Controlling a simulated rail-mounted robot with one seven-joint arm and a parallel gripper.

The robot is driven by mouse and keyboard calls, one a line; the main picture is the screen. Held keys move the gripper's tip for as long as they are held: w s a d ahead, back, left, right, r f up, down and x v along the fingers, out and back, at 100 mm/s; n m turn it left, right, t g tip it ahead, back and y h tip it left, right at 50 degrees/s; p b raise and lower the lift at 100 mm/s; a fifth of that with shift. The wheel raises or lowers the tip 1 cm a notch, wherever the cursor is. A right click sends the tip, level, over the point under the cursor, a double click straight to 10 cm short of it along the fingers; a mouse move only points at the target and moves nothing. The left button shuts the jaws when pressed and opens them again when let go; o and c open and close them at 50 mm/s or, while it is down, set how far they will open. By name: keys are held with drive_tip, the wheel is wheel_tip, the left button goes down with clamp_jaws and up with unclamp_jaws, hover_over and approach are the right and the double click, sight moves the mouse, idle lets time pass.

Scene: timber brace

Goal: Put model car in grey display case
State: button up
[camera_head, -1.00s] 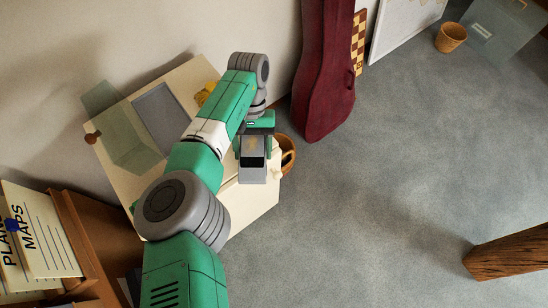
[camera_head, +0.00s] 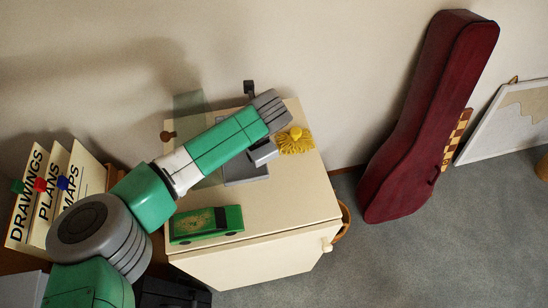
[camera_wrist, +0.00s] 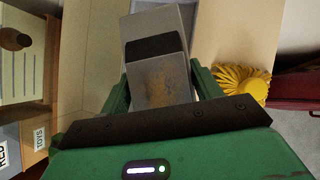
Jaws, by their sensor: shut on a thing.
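The model car (camera_head: 262,152) is grey with a dark window band. In the wrist view the car (camera_wrist: 158,55) has a rusty patch and sits between the green fingers of my gripper (camera_wrist: 162,88), which is shut on it. In the head view the car is near the right side of the grey case base (camera_head: 247,178), and I cannot tell its height above it. The see-through greenish case cover (camera_head: 189,103) stands at the back left, with a brown knob (camera_head: 168,135). My arm hides part of the case.
A green car (camera_head: 207,225) stands on the front left of the cream cabinet top (camera_head: 275,210). A yellow fringed thing (camera_head: 297,146) lies right of the case. Upright folders (camera_head: 55,200) stand at left. A dark red instrument case (camera_head: 425,120) leans on the wall at right.

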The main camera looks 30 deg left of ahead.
drive_tip(key=a+m, duration=0.1)
drive_tip(key=a+r+m+t, duration=0.1)
drive_tip(key=w+a+m+h, duration=0.1)
drive_tip(key=a, duration=0.1)
drive_tip(key=shift+r+m+t, duration=0.2)
drive_tip(key=shift+m+t, duration=0.1)
drive_tip(key=shift+t, duration=0.1)
drive_tip(key=shift+w+a+r, duration=0.1)
drive_tip(key=shift+w+a, duration=0.05)
drive_tip(key=shift+r, duration=0.2)
drive_tip(key=shift+f+b, duration=1.2)
drive_tip(key=shift+f, duration=3.25)
drive_tip(key=shift+f, duration=0.3)
drive_tip(key=o, duration=1.3)
